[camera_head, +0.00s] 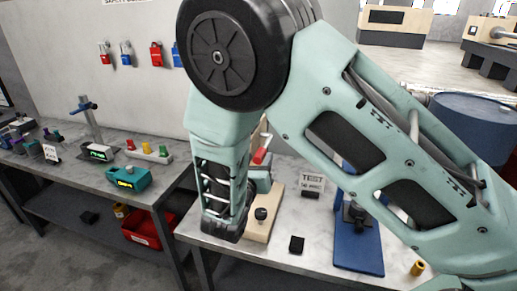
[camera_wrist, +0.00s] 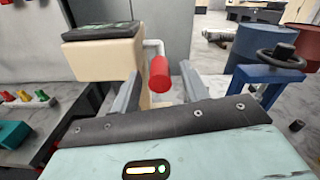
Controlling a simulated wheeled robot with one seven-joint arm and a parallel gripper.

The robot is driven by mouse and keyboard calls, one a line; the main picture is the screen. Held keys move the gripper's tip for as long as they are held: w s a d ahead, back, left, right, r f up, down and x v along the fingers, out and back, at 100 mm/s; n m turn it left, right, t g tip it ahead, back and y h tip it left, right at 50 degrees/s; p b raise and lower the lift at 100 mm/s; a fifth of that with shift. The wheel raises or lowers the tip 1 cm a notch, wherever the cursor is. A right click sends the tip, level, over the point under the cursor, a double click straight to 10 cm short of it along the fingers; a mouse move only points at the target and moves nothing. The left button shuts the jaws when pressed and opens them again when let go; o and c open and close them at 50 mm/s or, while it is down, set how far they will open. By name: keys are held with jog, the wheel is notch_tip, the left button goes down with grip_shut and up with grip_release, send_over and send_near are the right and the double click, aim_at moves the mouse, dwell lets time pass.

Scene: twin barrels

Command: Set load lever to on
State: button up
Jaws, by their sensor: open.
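The load lever has a red cylindrical grip (camera_wrist: 160,74) on a bent pale rod, beside a beige box (camera_wrist: 104,60) with a dark sloped top. In the head view the red grip (camera_head: 261,155) shows just right of my arm, which hides much of the device. My gripper (camera_wrist: 158,84) is open. In the wrist view its two grey fingers stand left and right of the red grip, with visible space on both sides. Whether the grip lies fully between the fingers in depth, I cannot tell.
A blue stand with a dark handwheel (camera_wrist: 278,56) is to the right. A TEST sign (camera_head: 312,182), a black block (camera_head: 297,244) and a yellow cylinder (camera_head: 417,268) are on the bench. A blue barrel (camera_head: 468,118) stands behind. Another bench holds small devices at left.

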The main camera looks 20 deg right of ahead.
jog(key=shift+p+x, duration=0.3)
jog(key=shift+x, duration=1.1)
jog(key=shift+c, duration=0.4)
grip_shut()
notch_tip(320, 180, down, 2)
jog(key=t+b, duration=0.1)
jog(key=b, duration=0.2)
jog(key=shift+f+h+b, duration=0.15)
jog(key=shift+h+b, duration=0.2)
jog(key=shift+h, duration=0.05)
notch_tip(320, 180, down, 6)
jog(key=w+d+t+h+b, duration=0.1)
jog(key=t+h+b, duration=0.3)
jog(key=b, duration=0.7)
jog(key=shift+w+d+t, duration=0.35)
jog(key=shift+w+t, duration=0.3)
jog(key=shift+t, duration=0.25)
jog(key=shift+r, duration=0.25)
